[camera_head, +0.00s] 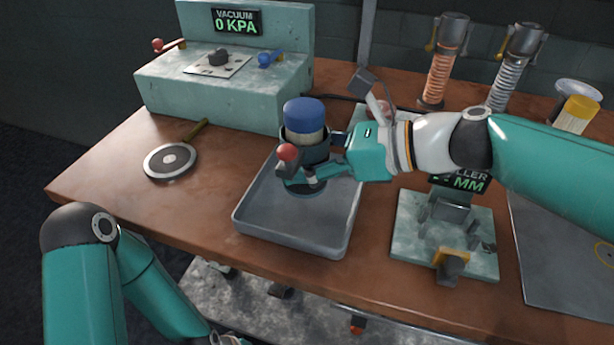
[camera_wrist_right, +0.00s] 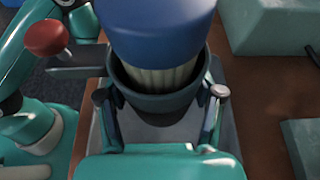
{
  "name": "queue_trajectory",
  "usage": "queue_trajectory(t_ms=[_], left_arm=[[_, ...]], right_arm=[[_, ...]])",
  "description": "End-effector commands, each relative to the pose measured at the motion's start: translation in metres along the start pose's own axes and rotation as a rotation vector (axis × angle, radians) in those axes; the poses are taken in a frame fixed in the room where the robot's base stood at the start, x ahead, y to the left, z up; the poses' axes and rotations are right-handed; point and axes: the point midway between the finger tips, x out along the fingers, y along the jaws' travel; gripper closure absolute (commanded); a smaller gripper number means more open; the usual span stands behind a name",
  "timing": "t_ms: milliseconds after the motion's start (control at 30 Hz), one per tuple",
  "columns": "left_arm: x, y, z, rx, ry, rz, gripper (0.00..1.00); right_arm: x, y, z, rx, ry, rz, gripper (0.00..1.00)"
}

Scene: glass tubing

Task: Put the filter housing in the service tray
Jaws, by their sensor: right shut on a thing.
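The filter housing (camera_head: 308,150) is a dark cup with a pale pleated filter, a blue cap and a side lever with a red ball. In the wrist view, its dark rim (camera_wrist_right: 160,100) sits between the two fingers of my right gripper (camera_wrist_right: 165,105), which is shut on it. In the head view, my right gripper (camera_head: 315,172) reaches in from the right and holds the housing upright over the back of the grey service tray (camera_head: 290,222). I cannot tell whether its base touches the tray floor. My left arm shows at lower left; its gripper is out of view.
A vacuum unit (camera_head: 215,95) stands behind the tray. A round black-and-silver disc (camera_head: 169,161) lies to the left. A green fixture (camera_head: 445,235) stands to the right of the tray. Two coil columns (camera_head: 440,72) stand at back right. The tray's front half is empty.

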Motion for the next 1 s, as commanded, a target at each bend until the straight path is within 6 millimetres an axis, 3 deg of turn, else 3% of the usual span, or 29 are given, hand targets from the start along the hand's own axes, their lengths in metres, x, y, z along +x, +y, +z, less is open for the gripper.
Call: queue_trajectory(t_ms=[100,200,567,600,700,1000], left_arm=[[0.012,-0.004,0.0,0.0,0.0,0.0,0.04],[0.015,-0.005,0.0,0.0,0.0,0.0,0.04],[0.015,-0.005,0.0,0.0,0.0,0.0,0.04],[0.014,-0.005,0.0,0.0,0.0,0.0,0.04],[0.014,-0.005,0.0,0.0,0.0,0.0,0.04],[0.014,-0.005,0.0,0.0,0.0,0.0,0.04]], right_arm=[[0.009,0.0,-0.021,0.003,0.001,0.002,0.74],[0.012,0.0,-0.029,0.002,0.0,0.001,0.74],[0.013,0.0,-0.031,0.001,0.0,0.0,0.74],[0.013,0.0,-0.031,0.001,0.001,0.0,0.27],[0.013,0.0,-0.031,0.001,0.001,0.001,0.1],[0.013,0.0,-0.031,0.001,0.001,0.001,0.09]])
